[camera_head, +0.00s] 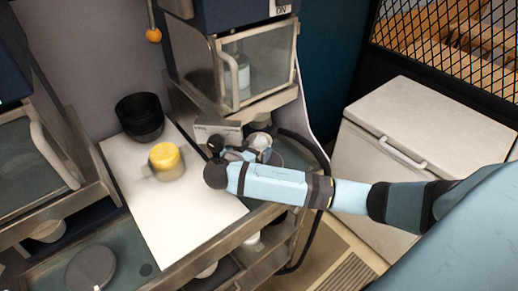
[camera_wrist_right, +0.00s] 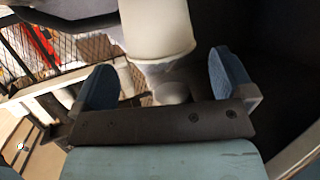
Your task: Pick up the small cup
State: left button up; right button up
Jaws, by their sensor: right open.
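A small white cup (camera_head: 259,140) stands at the right end of the counter, partly hidden by my right gripper. In the right wrist view a white cup (camera_wrist_right: 157,28) sits large at the top, just beyond and roughly between the fingertips. My right gripper (camera_head: 246,153) is close beside the cup in the head view. In the wrist view the right gripper (camera_wrist_right: 164,78) has its two fingers wide apart with nothing clamped between them. A smaller pale round thing (camera_wrist_right: 171,92) shows below the cup, unclear. My left gripper does not show.
A white board (camera_head: 185,215) lies on the counter, with a container with a yellow top (camera_head: 166,158) on it. Black stacked bowls (camera_head: 140,116) stand at its back. A glass-fronted machine (camera_head: 258,68) stands behind the gripper. A white chest (camera_head: 420,145) is at the right.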

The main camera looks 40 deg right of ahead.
aim_at(264, 137)
jog(key=x, duration=0.2)
jog(key=shift+w+d+p, duration=0.15)
jog(key=shift+d+p, duration=0.25)
jog(key=shift+w+d+f, duration=0.15)
jog(key=shift+d+f, duration=0.1)
jog(key=shift+d, duration=0.1)
jog(key=c, duration=1)
jog(key=shift+o, duration=0.2)
jog(key=shift+a, duration=0.1)
